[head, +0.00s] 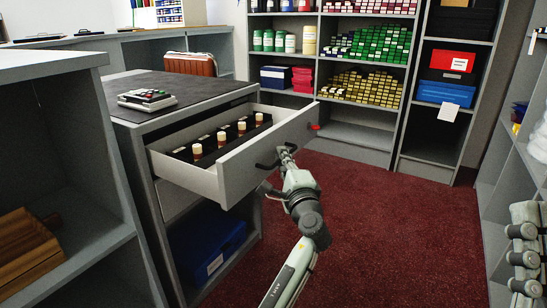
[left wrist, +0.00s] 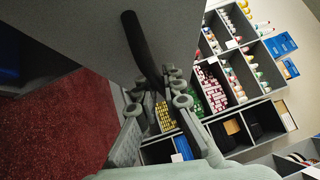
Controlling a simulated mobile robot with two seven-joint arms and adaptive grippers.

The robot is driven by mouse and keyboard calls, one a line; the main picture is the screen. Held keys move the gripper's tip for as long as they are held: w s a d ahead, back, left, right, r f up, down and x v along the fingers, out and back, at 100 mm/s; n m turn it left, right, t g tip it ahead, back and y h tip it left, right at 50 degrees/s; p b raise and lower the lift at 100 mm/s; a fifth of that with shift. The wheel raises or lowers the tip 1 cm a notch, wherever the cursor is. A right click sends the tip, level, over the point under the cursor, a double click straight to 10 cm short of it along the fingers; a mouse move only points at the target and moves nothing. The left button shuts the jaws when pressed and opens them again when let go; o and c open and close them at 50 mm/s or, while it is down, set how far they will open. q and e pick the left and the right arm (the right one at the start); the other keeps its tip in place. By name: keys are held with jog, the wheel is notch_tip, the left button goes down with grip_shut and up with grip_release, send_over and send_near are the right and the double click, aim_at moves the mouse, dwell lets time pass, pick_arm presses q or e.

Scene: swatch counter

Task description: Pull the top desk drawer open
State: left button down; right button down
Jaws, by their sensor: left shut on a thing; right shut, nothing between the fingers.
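The top drawer (head: 232,168) of the grey desk (head: 128,128) stands well out from the desk body. It holds a row of small cream-capped bottles (head: 222,138) in a dark insert. My left gripper (head: 287,153) is at the drawer's front, shut on its dark bar handle (head: 265,166). In the left wrist view the curved handle (left wrist: 138,45) runs down between the fingers of my left gripper (left wrist: 158,95), partly hidden by them.
A calculator-like device (head: 146,99) lies on the desk top. A blue box (head: 210,243) sits in the open space under the drawers. Shelves (head: 362,134) of colored goods stand behind. Red carpet (head: 400,240) is clear right of my left arm.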

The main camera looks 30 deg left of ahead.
dwell(0.3)
pick_arm(q)
jog(key=c, duration=1.9)
grip_release()
jog(key=shift+d, duration=0.1)
